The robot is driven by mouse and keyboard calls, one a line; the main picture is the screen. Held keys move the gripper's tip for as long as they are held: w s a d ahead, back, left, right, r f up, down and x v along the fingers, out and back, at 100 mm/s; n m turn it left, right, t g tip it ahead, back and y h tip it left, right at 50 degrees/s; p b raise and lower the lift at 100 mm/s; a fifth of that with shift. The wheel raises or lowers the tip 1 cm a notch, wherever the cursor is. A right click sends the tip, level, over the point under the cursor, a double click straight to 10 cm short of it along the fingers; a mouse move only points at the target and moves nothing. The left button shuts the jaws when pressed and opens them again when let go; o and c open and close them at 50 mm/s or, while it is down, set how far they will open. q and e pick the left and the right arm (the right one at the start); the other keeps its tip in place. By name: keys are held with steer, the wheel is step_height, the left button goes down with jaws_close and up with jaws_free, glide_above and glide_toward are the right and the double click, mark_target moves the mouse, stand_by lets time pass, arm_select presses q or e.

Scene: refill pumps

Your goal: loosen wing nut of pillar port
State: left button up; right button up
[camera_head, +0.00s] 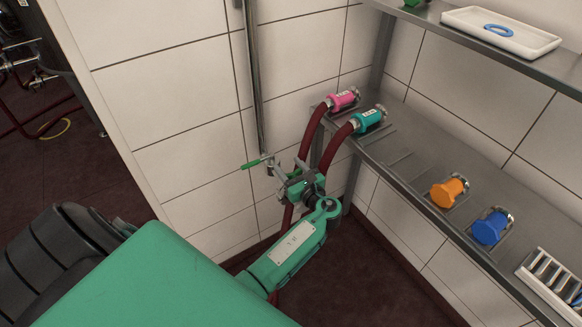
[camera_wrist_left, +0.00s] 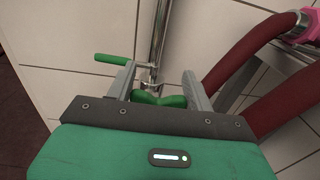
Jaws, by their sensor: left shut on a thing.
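The pillar port is on a vertical steel pipe (camera_head: 254,80) against the tiled wall, and the pipe also shows in the left wrist view (camera_wrist_left: 159,35). A valve lever with a green handle (camera_head: 254,163) sticks out to its left, also in the left wrist view (camera_wrist_left: 111,60). My left gripper (camera_head: 286,170) is at the port, and its fingers show in the left wrist view (camera_wrist_left: 160,92). They are shut on the green wing nut (camera_wrist_left: 160,100), which lies between them. In the head view the gripper largely hides the nut. My right gripper is out of view.
Dark red hoses with pink (camera_head: 342,99) and teal (camera_head: 368,120) couplings run down from the steel shelf (camera_head: 400,175), close to my left gripper. Orange (camera_head: 448,193) and blue (camera_head: 490,227) caps sit along the shelf. A white tray (camera_head: 470,20) is above.

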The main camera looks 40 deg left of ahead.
arm_select(q)
steer(key=shift+g, duration=0.3)
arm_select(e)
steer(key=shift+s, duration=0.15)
arm_select(q)
steer(key=o, duration=1)
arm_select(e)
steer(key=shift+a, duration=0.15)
arm_select(q)
steer(key=b+v, duration=0.1)
steer(key=v, duration=1.2)
steer(key=shift+s+d+f+b, duration=0.1)
steer(key=shift+d+b, duration=0.2)
steer(key=shift+d, duration=0.1)
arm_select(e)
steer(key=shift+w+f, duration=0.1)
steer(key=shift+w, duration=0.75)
